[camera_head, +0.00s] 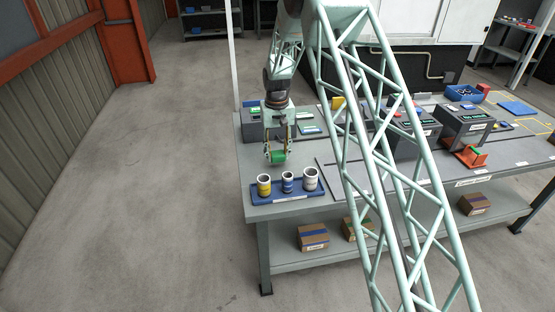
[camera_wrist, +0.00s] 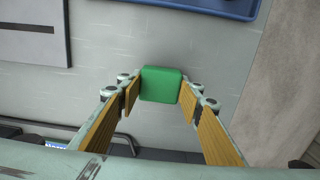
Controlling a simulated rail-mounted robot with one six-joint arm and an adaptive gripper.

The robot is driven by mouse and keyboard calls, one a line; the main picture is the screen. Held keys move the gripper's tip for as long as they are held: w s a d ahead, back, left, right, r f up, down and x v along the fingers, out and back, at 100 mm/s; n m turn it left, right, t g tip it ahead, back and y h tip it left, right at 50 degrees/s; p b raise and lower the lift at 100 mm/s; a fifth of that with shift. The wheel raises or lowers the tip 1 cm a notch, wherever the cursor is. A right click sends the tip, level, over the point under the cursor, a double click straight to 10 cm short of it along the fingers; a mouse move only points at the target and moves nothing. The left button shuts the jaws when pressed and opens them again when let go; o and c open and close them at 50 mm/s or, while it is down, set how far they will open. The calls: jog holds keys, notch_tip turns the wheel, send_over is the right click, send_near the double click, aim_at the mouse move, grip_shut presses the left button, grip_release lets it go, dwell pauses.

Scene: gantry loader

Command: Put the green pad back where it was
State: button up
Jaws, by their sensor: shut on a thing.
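The green pad (camera_head: 277,157) is a small green block with rounded edges. My gripper (camera_head: 275,158) is shut on it and holds it above the left part of the grey table (camera_head: 262,222), behind the blue tray. In the wrist view the green pad (camera_wrist: 161,85) sits between the fingertips of my gripper (camera_wrist: 160,88), over a pale grey surface. I cannot tell the exact height of the pad above the table.
A blue tray (camera_head: 277,198) with three cups, one yellow-banded (camera_head: 264,186), stands at the table's front left. Grey devices (camera_head: 468,127) stand at the back and right. A red-orange fixture (camera_head: 470,156) stands at the right. Bare table lies around the tray.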

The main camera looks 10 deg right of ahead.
aim_at(277, 153)
jog(key=shift+f, duration=1.2)
jog(key=shift+f, duration=0.15)
jog(key=o, duration=0.9)
jog(key=shift+a+r+p, duration=0.1)
jog(key=shift+r+p, duration=0.5)
jog(key=shift+r, duration=5.55)
jog(key=shift+r, duration=0.1)
